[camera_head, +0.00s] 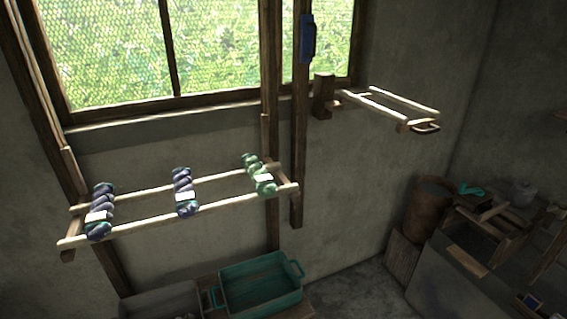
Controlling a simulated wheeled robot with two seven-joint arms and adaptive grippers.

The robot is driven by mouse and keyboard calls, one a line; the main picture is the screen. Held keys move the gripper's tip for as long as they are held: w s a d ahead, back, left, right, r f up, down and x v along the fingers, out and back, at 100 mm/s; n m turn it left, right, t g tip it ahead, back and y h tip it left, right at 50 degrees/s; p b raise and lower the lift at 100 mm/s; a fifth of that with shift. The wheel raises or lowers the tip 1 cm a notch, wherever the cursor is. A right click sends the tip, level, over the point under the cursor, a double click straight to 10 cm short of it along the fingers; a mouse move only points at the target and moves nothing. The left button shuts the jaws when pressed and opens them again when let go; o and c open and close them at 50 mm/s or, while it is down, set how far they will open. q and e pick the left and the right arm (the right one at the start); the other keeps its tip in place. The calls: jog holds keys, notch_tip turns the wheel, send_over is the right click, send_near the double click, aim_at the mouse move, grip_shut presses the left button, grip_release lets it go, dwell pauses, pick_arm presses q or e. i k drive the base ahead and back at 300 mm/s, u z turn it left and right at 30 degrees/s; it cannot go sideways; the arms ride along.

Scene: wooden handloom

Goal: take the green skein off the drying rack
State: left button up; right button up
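The drying rack (150,217) is two pale wooden rails fixed in front of the wall below the window. The green skein (259,175) lies across both rails near the rack's right end, with a white label on it. Two darker purple-blue skeins lie across the same rails, one in the middle (184,191) and one at the left end (100,211). Neither of my grippers is in view.
A teal crate (262,284) stands below the rack's right end, beside a grey bin (163,301). A second, empty wooden rack (372,104) juts from the wall at upper right. A brown barrel (427,207) and a cluttered bench (490,232) fill the right side.

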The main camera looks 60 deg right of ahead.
aim_at(261, 181)
jog(key=z, duration=0.9)
jog(key=i, duration=0.9)
jog(key=z, duration=1)
